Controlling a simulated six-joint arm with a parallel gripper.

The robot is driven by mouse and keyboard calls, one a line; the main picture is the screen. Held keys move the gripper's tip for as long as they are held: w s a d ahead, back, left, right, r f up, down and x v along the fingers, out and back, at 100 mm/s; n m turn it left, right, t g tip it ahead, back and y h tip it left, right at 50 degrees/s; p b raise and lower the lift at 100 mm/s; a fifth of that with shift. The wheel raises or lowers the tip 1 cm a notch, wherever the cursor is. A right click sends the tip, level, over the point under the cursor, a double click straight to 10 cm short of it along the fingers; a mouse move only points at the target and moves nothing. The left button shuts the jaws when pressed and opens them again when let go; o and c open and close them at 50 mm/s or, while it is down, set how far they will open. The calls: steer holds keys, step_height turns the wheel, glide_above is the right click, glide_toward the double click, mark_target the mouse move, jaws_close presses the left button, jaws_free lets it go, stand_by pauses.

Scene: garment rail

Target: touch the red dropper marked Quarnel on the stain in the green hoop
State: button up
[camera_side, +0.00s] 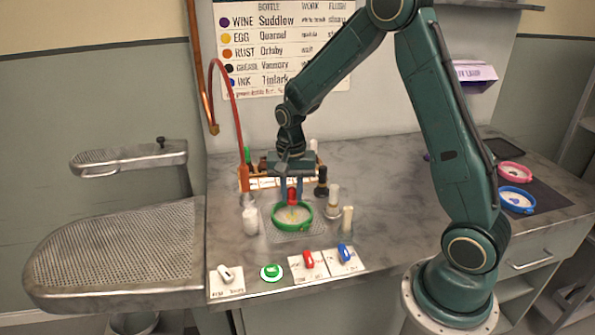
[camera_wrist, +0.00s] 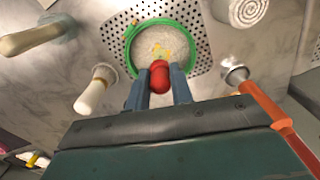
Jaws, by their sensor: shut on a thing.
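My gripper (camera_wrist: 160,88) is shut on a red dropper (camera_wrist: 159,75), which also shows between the fingers in the side view (camera_side: 291,195). The green hoop (camera_side: 276,218) lies on a perforated plate on the counter, with pale cloth inside; in the wrist view it is at the top middle (camera_wrist: 131,62). A yellow stain (camera_wrist: 163,50) shows on the cloth. The dropper is over the near part of the hoop in the wrist view, close to the stain. I cannot tell whether its tip touches the cloth. No Quarnel marking is readable on the dropper.
Brushes stand around the hoop, including a pale one (camera_side: 347,219) and a dark one (camera_side: 321,182). A white rolled cloth (camera_side: 250,221) is at left. Cards with coloured switches (camera_side: 309,262) line the front edge. Pink (camera_side: 514,173) and blue (camera_side: 516,201) hoops lie at right. A wall chart (camera_side: 283,45) hangs behind.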

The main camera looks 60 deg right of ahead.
steer(key=shift+r, duration=3.45)
steer(key=shift+w, duration=0.15)
